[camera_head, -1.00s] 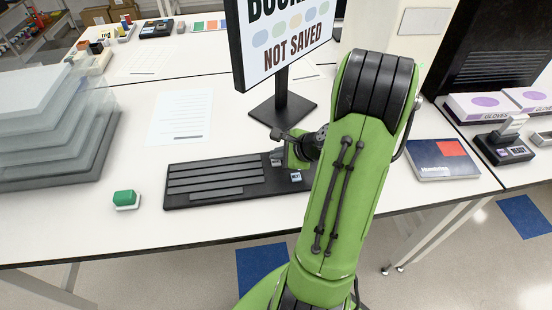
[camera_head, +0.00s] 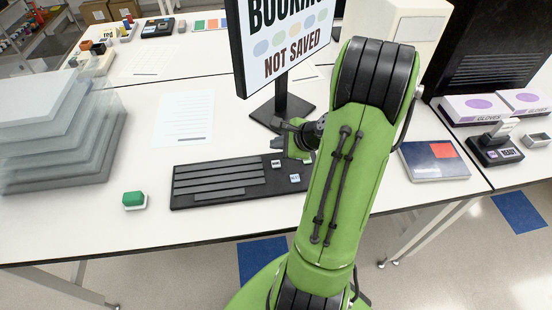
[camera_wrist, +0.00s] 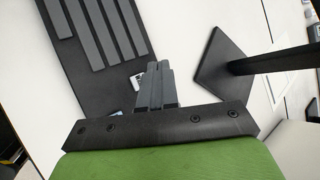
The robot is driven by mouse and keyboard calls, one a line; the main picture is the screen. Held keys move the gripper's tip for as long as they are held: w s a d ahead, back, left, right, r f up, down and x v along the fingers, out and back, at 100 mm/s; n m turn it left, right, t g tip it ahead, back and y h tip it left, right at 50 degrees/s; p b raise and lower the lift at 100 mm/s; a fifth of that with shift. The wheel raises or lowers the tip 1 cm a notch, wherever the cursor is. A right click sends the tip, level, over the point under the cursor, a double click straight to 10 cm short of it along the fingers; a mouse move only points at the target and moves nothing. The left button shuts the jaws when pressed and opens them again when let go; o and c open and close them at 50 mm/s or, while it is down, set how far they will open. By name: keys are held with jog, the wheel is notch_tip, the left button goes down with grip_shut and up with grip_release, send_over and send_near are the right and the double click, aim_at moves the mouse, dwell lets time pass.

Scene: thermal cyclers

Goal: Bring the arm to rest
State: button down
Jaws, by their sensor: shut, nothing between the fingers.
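My green arm stands in the middle right of the head view, bent over the table. My gripper (camera_head: 279,142) is partly hidden behind the arm's own links. It hovers over the back right part of the black keyboard (camera_head: 215,183), near the monitor stand. In the wrist view my gripper (camera_wrist: 157,70) shows its dark fingers together, with nothing between them. The keyboard (camera_wrist: 80,50) lies below and to the left there, apart from the fingers. A small white key block (camera_head: 295,178) shows on the keyboard's right end.
The monitor (camera_head: 285,40) reads "NOT SAVED" and its base (camera_head: 295,108) stands close behind my gripper. A green button (camera_head: 133,198) sits left of the keyboard. A blue and red booklet (camera_head: 430,162) lies right of the arm. Grey stacked trays (camera_head: 60,150) stand at left.

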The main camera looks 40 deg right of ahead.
jog(key=shift+f, duration=0.1)
dwell(0.6)
jog(key=s+a+r+n+g, duration=0.1)
jog(key=a+r+n+g, duration=0.1)
jog(key=a+r+n, duration=0.4)
jog(key=a+r+n+g, duration=0.1)
jog(key=a+r+n, duration=0.2)
jog(key=a+n, duration=0.6)
jog(key=s+a+r+n, duration=0.2)
jog(key=s+a+n, duration=0.2)
jog(key=s+n, duration=0.1)
jog(key=s+a+r+n+h, duration=0.1)
jog(key=s+a+r+n, duration=0.2)
jog(key=s, duration=0.5)
jog(key=a+n, duration=0.1)
jog(key=n, duration=0.1)
jog(key=shift+s+r+n+g, duration=0.2)
jog(key=shift+s+n+g, duration=0.1)
